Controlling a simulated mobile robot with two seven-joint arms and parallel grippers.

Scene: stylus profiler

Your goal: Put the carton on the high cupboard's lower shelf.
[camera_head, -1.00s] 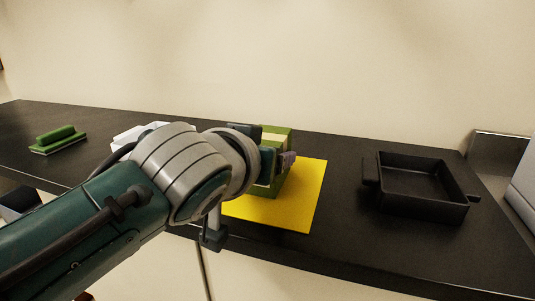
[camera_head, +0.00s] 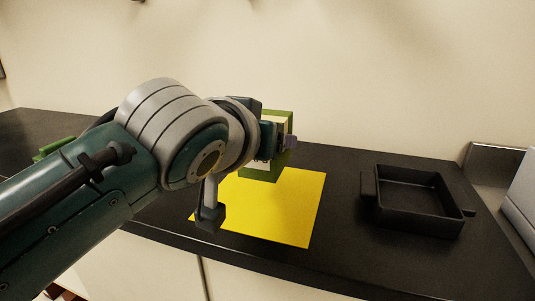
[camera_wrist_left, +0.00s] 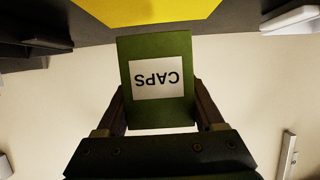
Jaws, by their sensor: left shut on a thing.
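The carton (camera_head: 278,117) is a green box with a pale label. My left gripper (camera_head: 282,143) is shut on it and holds it above the yellow mat (camera_head: 298,205), with the arm hiding part of it. In the left wrist view the carton (camera_wrist_left: 160,109) sits between the two fingers of my left gripper (camera_wrist_left: 161,105), and its white label reads CAPS, upside down. The high cupboard and its lower shelf are not recognisable in these frames. My right gripper is not in view.
The yellow mat lies on a black counter (camera_head: 338,233). A black square pan with side handles (camera_head: 420,203) stands on the right. A green object (camera_head: 52,149) shows at the left behind my arm. The pale wall (camera_head: 400,70) rises behind the counter.

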